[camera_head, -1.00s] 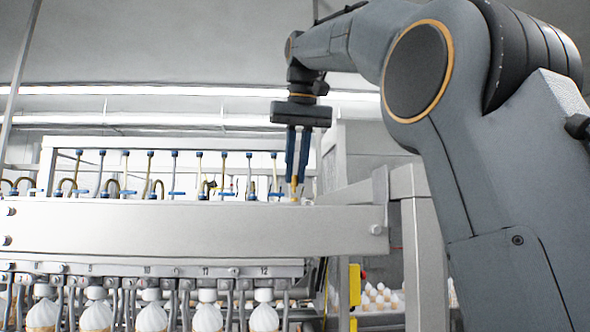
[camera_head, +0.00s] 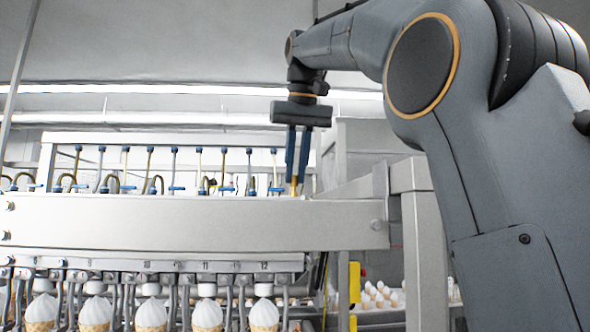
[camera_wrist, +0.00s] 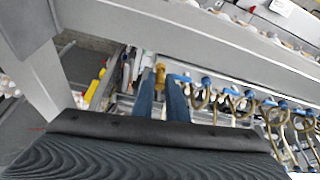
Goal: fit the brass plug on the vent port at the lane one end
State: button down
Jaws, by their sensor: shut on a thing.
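My gripper (camera_head: 298,190) points down behind the right end of the long grey beam (camera_head: 190,226). Its two blue fingers are shut on the brass plug (camera_head: 294,186), a slim yellow piece between the fingertips. In the wrist view the plug (camera_wrist: 160,74) shows between the finger ends, close to the beam. The plug's lower end is hidden behind the beam in the head view. I cannot make out the vent port. It may be hidden by the beam or the fingers.
A row of hoses with blue fittings (camera_head: 176,188) stands left of my gripper; they also show in the wrist view (camera_wrist: 232,92). Numbered cone grippers (camera_head: 206,282) holding ice-cream cones hang below the beam. A grey post (camera_head: 424,255) stands to the right.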

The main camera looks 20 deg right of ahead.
jog(key=shift+f+b, duration=0.35)
jog(key=shift+f, duration=0.15)
dwell(0.4)
jog(key=c, duration=1.4)
grip_release()
jog(key=shift+o, duration=0.2)
jog(key=shift+r, duration=0.15)
jog(key=shift+r+p, duration=1.2)
jog(key=shift+p, duration=0.45)
jog(key=shift+r+p, duration=0.3)
jog(key=shift+r, duration=0.9)
jog(key=shift+a, duration=0.1)
